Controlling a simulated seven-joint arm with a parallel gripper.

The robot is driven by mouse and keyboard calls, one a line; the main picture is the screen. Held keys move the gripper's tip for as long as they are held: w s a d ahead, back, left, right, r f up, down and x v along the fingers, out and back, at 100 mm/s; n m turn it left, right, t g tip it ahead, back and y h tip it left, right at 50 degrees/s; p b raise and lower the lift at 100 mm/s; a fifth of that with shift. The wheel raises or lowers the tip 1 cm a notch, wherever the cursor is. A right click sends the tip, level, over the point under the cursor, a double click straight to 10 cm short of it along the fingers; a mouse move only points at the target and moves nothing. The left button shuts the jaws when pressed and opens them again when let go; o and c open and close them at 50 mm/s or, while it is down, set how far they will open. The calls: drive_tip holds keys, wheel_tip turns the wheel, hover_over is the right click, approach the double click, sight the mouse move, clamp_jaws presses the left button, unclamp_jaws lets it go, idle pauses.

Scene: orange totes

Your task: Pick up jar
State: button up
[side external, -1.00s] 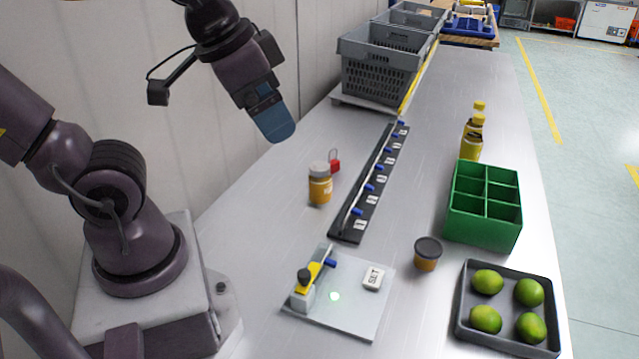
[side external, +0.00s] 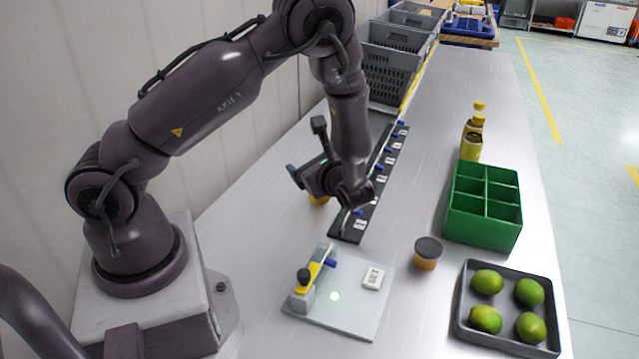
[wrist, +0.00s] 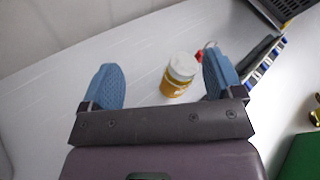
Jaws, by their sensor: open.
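A jar (wrist: 178,77) with a yellow-orange body, a pale label and a whitish lid stands upright on the metal table. In the wrist view it appears between my two blue fingers, closer to the right one. In the side view only a bit of the jar's yellow body (side external: 319,199) shows; my gripper and wrist hide the rest. My gripper (wrist: 160,66) is open and empty, with its fingers on either side of the jar in the picture. In the side view my gripper (side external: 312,178) is over the jar; its exact height above it cannot be told. A smaller jar (side external: 427,258) with a dark lid stands further right.
A black strip (side external: 348,229) with blue pegs runs beside the jar. A red padlock-like item (wrist: 200,56) is close behind it. A plate with a clamp (side external: 350,310), green divided box (side external: 483,226) and lime tray (side external: 462,323) stand nearer. Grey crates (side external: 388,75) are behind.

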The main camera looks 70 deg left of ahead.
drive_tip(key=f+m+t, duration=0.2)
drive_tip(key=w+f+m+t+y, duration=0.1)
drive_tip(key=f+m+t, duration=0.1)
drive_tip(key=f+m, duration=0.1)
drive_tip(key=w+a+f+m+t, duration=0.1)
drive_tip(key=f+m+t, duration=0.1)
drive_tip(key=f+m, duration=0.1)
drive_tip(key=shift+w+f, duration=0.1)
drive_tip(key=shift+w, duration=0.15)
drive_tip(key=x, duration=0.7)
drive_tip(key=shift+w+a, duration=0.1)
drive_tip(key=shift+a, duration=0.1)
drive_tip(key=shift+r, duration=0.2)
drive_tip(key=c, duration=1.2)
